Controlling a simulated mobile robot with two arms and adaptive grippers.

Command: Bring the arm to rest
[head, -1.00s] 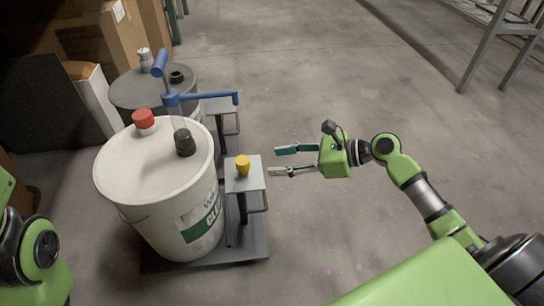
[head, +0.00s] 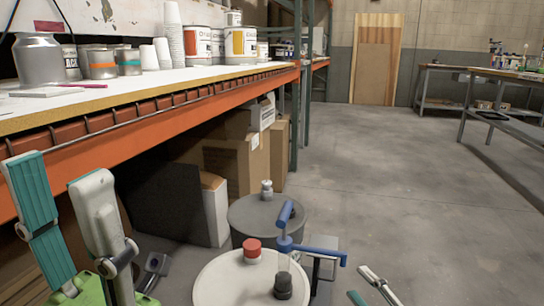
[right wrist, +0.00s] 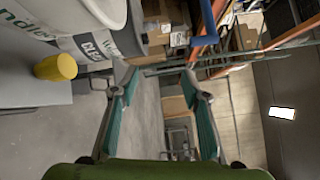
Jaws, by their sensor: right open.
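My right gripper (head: 367,289) shows at the bottom edge of the head view, right of the white bucket. In the right wrist view (right wrist: 160,85) its two fingers are spread with nothing between them. A yellow cup (right wrist: 57,67) stands on a grey platform (right wrist: 30,115), to the left of and clear of these fingers. My left gripper (head: 62,190) is at the left of the head view, with its fingers apart and nothing held, in front of the shelf.
A white bucket (head: 222,280) with red and black caps and a grey drum (head: 244,219) stand close to my right gripper, with a blue pump handle (head: 312,252). The shelf (head: 160,85) holds cans and cups. Boxes (head: 235,165) stand below. The floor (head: 400,170) on the right is clear.

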